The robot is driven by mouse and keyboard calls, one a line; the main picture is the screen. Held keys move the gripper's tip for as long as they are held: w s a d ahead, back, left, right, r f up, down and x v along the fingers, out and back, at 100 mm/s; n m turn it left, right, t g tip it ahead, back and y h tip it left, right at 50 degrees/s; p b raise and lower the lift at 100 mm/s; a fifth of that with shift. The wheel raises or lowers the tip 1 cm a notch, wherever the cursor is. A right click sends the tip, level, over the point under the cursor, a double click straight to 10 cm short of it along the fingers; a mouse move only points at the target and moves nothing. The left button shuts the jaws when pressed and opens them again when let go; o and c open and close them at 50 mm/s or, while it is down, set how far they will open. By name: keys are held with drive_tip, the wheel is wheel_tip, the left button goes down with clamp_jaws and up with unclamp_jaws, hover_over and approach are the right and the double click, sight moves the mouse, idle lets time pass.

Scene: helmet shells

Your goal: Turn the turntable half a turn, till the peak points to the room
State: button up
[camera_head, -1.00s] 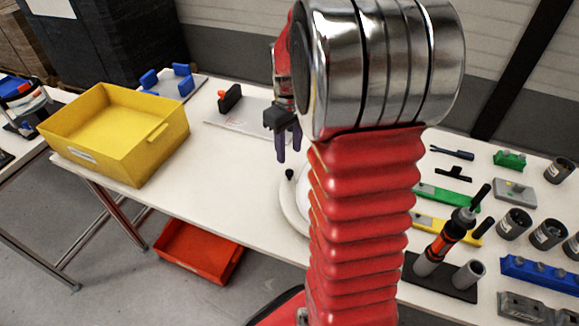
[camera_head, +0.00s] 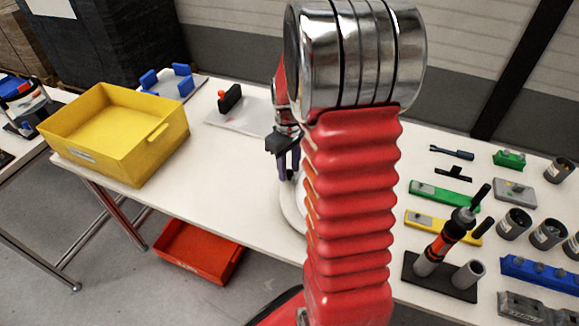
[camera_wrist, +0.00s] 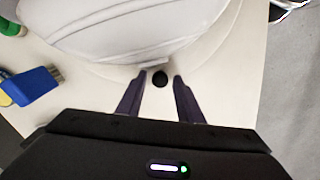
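The white helmet shell (camera_wrist: 125,25) fills the top of the wrist view, cut off by the frame edge. I cannot tell which way its peak points. It sits on the pale round turntable (camera_wrist: 205,52), whose edge also shows in the head view (camera_head: 291,208), mostly behind my arm. A small black knob (camera_wrist: 160,78) stands at the turntable's near edge. My gripper (camera_wrist: 158,77) is open, with one dark finger on each side of the knob and a gap on both sides. In the head view my gripper (camera_head: 288,175) is low over the turntable's left edge.
A yellow bin (camera_head: 115,135) stands on the table's left end. A black block with an orange top (camera_head: 229,98) stands on a plate behind. Several tools, including a screwdriver (camera_head: 447,238) in a stand, cover the right side. The table between bin and turntable is clear.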

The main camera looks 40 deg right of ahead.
clamp_jaws()
